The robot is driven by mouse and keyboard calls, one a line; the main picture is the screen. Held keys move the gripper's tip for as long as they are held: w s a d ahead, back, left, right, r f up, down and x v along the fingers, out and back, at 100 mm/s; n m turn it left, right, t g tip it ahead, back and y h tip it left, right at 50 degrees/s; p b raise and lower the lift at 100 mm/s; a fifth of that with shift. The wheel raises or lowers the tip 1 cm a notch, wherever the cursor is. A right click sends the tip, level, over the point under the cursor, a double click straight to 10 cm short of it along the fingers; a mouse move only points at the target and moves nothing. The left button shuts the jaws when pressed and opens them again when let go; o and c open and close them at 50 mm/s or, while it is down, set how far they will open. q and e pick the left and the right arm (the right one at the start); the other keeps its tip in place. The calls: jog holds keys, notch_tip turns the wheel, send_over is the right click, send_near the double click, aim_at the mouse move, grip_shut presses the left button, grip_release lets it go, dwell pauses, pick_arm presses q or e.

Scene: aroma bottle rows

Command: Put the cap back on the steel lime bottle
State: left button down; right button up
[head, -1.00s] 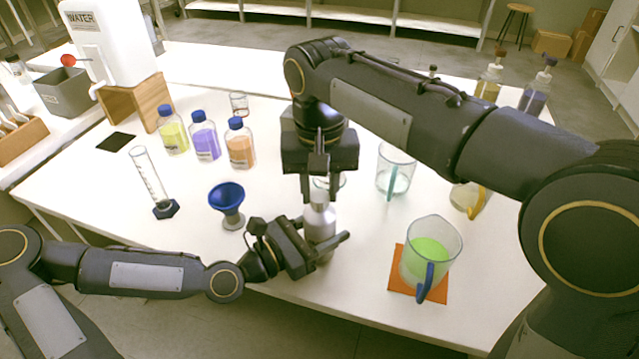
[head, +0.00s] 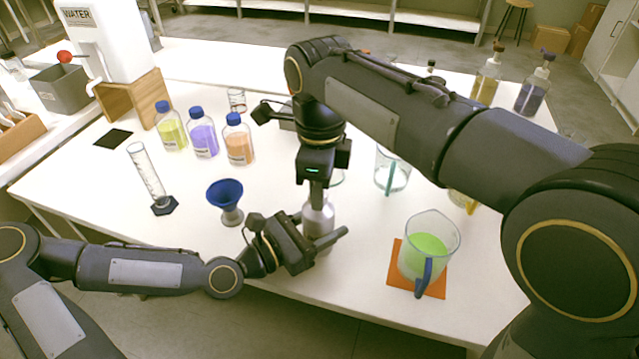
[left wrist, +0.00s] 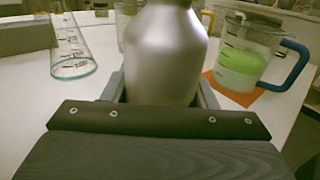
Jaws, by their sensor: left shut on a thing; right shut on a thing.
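The steel bottle (head: 318,222) stands upright near the table's front edge. My left gripper (head: 318,240) is shut around its body from the left. In the left wrist view the bottle's silvery body (left wrist: 165,55) fills the space between the jaws, and its top is out of frame. My right gripper (head: 317,194) points down directly over the bottle's mouth, its fingers shut at the neck. The cap itself is hidden by these fingers, so I cannot see how it sits on the neck.
A pitcher of green liquid (head: 426,246) stands on an orange mat (head: 438,289) to the right. A blue funnel (head: 226,193) and a measuring cylinder (head: 147,172) stand left. Behind are blue-capped bottles (head: 204,135) and a clear beaker (head: 391,172).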

jog(key=m, duration=0.4)
jog(key=shift+m, duration=0.4)
jog(key=m, duration=0.3)
jog(key=shift+s, duration=0.1)
jog(key=o, duration=0.9)
jog(key=shift+o, duration=0.2)
jog(key=shift+r, duration=2.25)
jog(key=shift+c, duration=0.2)
